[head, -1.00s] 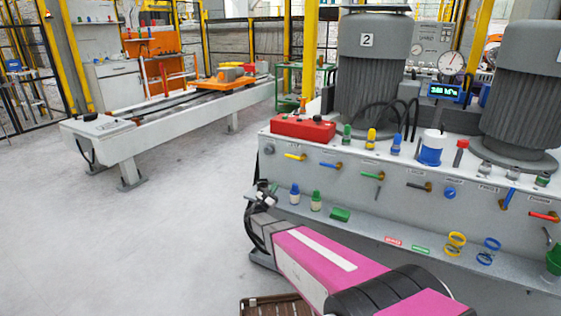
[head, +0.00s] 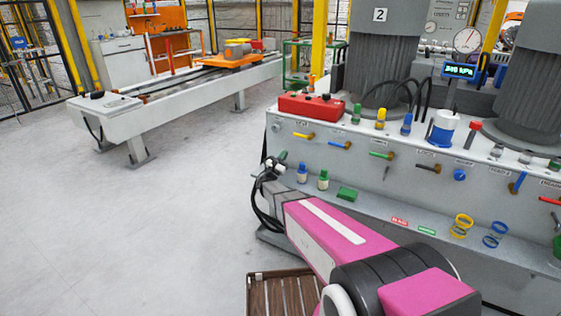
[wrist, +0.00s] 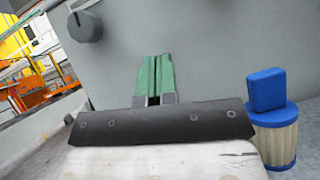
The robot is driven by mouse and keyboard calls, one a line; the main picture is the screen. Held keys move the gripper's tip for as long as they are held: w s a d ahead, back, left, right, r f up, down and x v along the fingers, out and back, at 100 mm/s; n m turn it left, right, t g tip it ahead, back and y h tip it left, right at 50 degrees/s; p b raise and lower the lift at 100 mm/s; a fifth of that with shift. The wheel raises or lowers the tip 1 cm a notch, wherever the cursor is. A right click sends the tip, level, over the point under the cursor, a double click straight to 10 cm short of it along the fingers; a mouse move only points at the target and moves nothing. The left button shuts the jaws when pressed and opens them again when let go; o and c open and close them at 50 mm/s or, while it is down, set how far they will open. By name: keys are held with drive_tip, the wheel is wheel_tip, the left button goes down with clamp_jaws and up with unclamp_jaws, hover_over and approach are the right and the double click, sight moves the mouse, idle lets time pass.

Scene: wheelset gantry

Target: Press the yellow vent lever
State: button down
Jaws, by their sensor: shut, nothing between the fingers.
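The yellow vent lever (head: 304,135) sticks out of the upper left of the grey panel (head: 330,165) in the head view. The lever is not visible in the wrist view. My gripper (head: 282,156) is in front of the panel's left end, below and left of the lever, apart from it in the picture. In the wrist view its green fingers (wrist: 153,78) are together, empty, and point at the grey panel face. A dark round knob (wrist: 83,25) is on that face at upper left.
A blue-capped filter bottle (wrist: 275,125) stands close at right in the wrist view. A green-capped bottle (head: 323,180) and a green block (head: 347,194) share the lower ledge. Other levers line the panel to the right. Open floor (head: 150,230) lies left.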

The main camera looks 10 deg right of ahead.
drive_tip(key=w+d+r, duration=0.2)
drive_tip(key=d+r, duration=0.1)
drive_tip(key=r, duration=0.3)
drive_tip(key=shift+w+d, duration=0.2)
drive_tip(key=shift+w, duration=0.15)
drive_tip(key=shift+r, duration=0.1)
drive_tip(key=shift+r+m, duration=0.1)
drive_tip(key=shift+m, duration=0.2)
drive_tip(key=shift+w+r+m+g+h, duration=0.1)
drive_tip(key=shift+r+m+g+h, duration=0.1)
drive_tip(key=shift+m+g+h, duration=0.15)
